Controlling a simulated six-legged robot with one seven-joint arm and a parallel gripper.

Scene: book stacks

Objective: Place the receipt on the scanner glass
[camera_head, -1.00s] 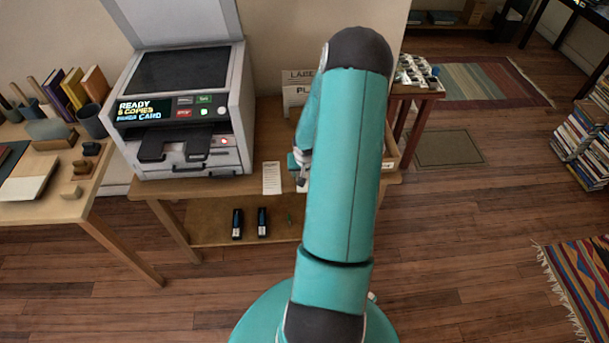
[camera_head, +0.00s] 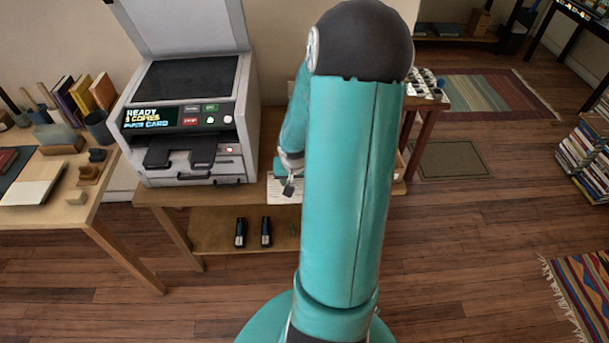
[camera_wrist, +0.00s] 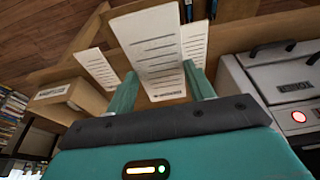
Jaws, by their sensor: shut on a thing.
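The receipt (camera_wrist: 150,45), a white slip with printed lines, stands out between the fingers of my gripper (camera_wrist: 160,70) in the wrist view. My gripper is shut on it. In the head view, my gripper (camera_head: 289,186) is low over the table's front edge, right of the copier, with white paper (camera_head: 281,196) at it; my arm hides part of this spot. The scanner glass (camera_head: 190,80) is a dark, bare panel on top of the grey copier (camera_head: 245,105). Its lid (camera_head: 182,25) is raised.
Two other printed slips show in the wrist view, one left (camera_wrist: 97,68) and one right (camera_wrist: 194,40). A cardboard-coloured box (camera_wrist: 72,97) is at the left there. Left of the copier, a desk (camera_head: 50,212) holds books and cups. Two dark items (camera_head: 252,232) lie on the lower shelf.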

